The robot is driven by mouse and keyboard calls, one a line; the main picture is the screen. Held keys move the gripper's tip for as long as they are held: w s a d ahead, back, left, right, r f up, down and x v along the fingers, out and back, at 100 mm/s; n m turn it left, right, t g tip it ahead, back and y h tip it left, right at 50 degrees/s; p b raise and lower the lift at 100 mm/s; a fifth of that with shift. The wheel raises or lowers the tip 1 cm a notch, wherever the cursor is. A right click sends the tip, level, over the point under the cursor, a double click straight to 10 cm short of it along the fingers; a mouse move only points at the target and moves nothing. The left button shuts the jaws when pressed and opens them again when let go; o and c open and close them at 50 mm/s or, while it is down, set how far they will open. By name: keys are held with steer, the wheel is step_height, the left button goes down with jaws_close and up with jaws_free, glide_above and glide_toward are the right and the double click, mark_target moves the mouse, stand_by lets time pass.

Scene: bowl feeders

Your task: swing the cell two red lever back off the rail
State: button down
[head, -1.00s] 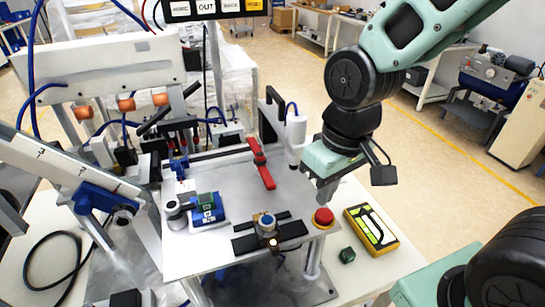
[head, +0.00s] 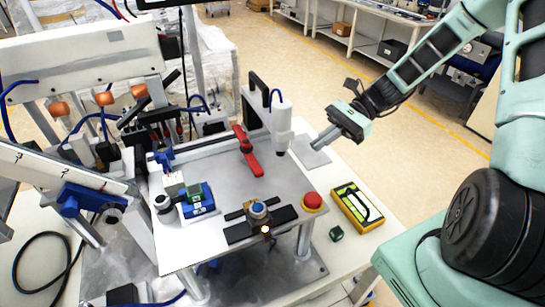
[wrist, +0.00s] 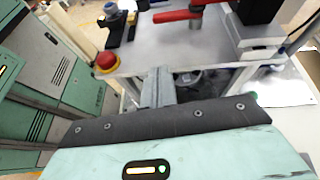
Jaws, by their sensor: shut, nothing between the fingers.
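The red lever (head: 248,152) lies over the metal plate near its back right, running from the back rail (head: 205,146) toward the front. In the wrist view the red lever (wrist: 180,14) shows at the top, beyond the fingers. My gripper (head: 318,146) is to the right of the plate, past the white upright cylinder, apart from the lever. Its fingers are together and empty; they also show in the wrist view (wrist: 158,85).
A white cylinder (head: 281,125) on a black bracket stands between my gripper and the lever. A blue unit (head: 198,205) sits on the plate's left.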

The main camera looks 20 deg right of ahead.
mark_target(273, 169)
steer(key=shift+m+t+y, duration=0.6)
steer(key=shift+m+y, duration=0.1)
steer(key=p+x, duration=0.1)
steer(key=x, duration=0.3)
steer(key=r+p+x, duration=0.1)
steer(key=p+x, duration=0.1)
steer(key=x, duration=0.2)
steer(key=w+p+x, duration=0.1)
steer(key=p+x, duration=0.1)
steer(key=x, duration=0.2)
steer(key=shift+w+a+r, duration=0.1)
steer(key=shift+a, duration=0.25)
steer(key=shift+t, duration=0.3)
